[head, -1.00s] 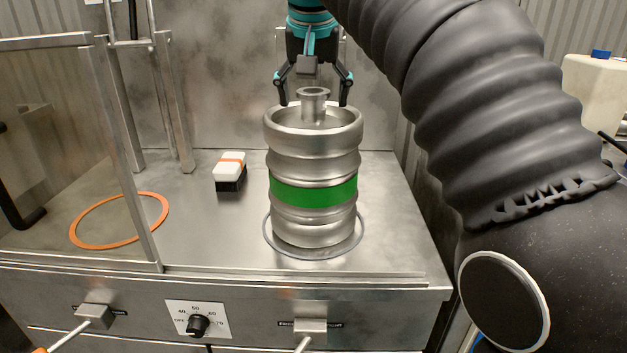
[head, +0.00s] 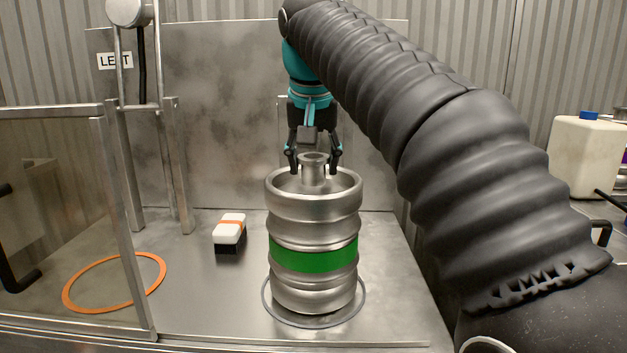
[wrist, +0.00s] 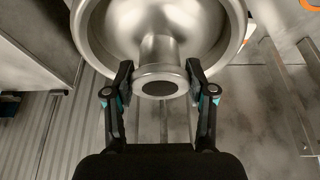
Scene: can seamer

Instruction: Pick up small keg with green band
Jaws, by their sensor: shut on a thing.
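The small keg with the green band (head: 313,258) stands upright on the steel worktop, inside a thin grey ring marking (head: 357,304). My gripper (head: 313,168) is above it, pointing down, with its fingers on either side of the keg's top neck. In the wrist view the neck's round flange (wrist: 160,82) sits between the two fingers of my gripper (wrist: 159,80). The fingers are shut on the neck. The keg's base appears to rest on the worktop.
A white and black brush with an orange stripe (head: 230,232) lies left of the keg. An orange ring (head: 158,270) marks the worktop further left, behind a clear framed guard (head: 105,200). A steel back panel (head: 215,120) rises behind. A white jug (head: 585,155) stands at the right.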

